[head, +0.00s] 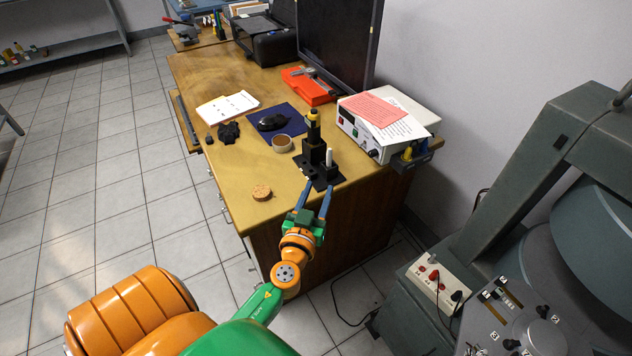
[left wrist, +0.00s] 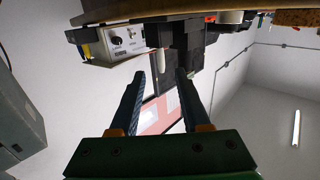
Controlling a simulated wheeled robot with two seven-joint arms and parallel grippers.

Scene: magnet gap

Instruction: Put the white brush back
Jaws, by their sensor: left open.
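A small white upright piece (head: 329,157), which I take to be the white brush, stands at the black stand (head: 313,152) near the table's front right corner. It is too small to tell how it is seated. A yellow-and-black piece (head: 312,116) tops the taller part of the stand. My left gripper (head: 318,186) is open and empty, just in front of the stand, its fingers pointing at it. In the left wrist view, the open fingers (left wrist: 160,74) have nothing between them, and the dark stand (left wrist: 188,35) lies beyond. My right gripper is not in view.
A white instrument box (head: 385,125) with papers on it stands right of the stand.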

